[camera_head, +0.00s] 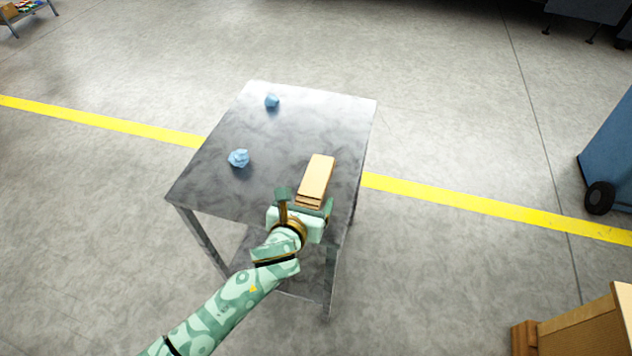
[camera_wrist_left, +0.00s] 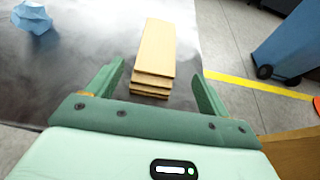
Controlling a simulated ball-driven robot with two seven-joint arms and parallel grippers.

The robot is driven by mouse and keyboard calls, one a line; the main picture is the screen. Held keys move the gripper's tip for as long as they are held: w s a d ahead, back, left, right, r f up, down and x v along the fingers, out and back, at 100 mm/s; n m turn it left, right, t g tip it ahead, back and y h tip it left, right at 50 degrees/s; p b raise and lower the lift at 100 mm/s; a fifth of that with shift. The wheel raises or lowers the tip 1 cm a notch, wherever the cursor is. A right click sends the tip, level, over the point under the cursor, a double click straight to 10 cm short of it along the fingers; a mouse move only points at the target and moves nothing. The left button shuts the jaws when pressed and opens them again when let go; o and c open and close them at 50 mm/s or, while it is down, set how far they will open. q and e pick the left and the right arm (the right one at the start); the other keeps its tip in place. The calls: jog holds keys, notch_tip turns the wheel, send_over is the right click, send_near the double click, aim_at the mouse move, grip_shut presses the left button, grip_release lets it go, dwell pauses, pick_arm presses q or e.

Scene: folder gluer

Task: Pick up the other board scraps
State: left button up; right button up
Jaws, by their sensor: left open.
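A small stack of tan board pieces (camera_head: 316,178) lies on the grey metal table near its right side. It also shows in the left wrist view (camera_wrist_left: 157,50), straight ahead between the two fingers, its near end showing several layers. My left gripper (camera_head: 306,200) is open at the near end of the stack, with its fingers spread to either side and nothing held. Its open fingers also show in the left wrist view (camera_wrist_left: 158,88). My right gripper is in neither view.
Two crumpled blue lumps lie on the metal table (camera_head: 300,122): one at mid left (camera_head: 238,158), one at the back (camera_head: 272,101). A blue wheeled bin (camera_head: 612,150) stands at the right. A wooden box (camera_head: 585,330) is at the lower right.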

aim_at(309, 196)
pick_arm(q)
jog(key=w+f+b, duration=0.2)
jog(key=w, duration=0.1)
jog(key=w+f+b, duration=0.1)
jog(key=shift+w+d+f, duration=0.2)
jog(key=shift+d, duration=0.2)
jog(key=shift+w, duration=0.15)
jog(key=shift+r, duration=0.2)
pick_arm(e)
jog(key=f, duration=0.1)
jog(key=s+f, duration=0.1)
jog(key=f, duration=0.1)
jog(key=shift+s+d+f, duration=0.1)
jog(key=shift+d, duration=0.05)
pick_arm(q)
jog(key=c, duration=1.1)
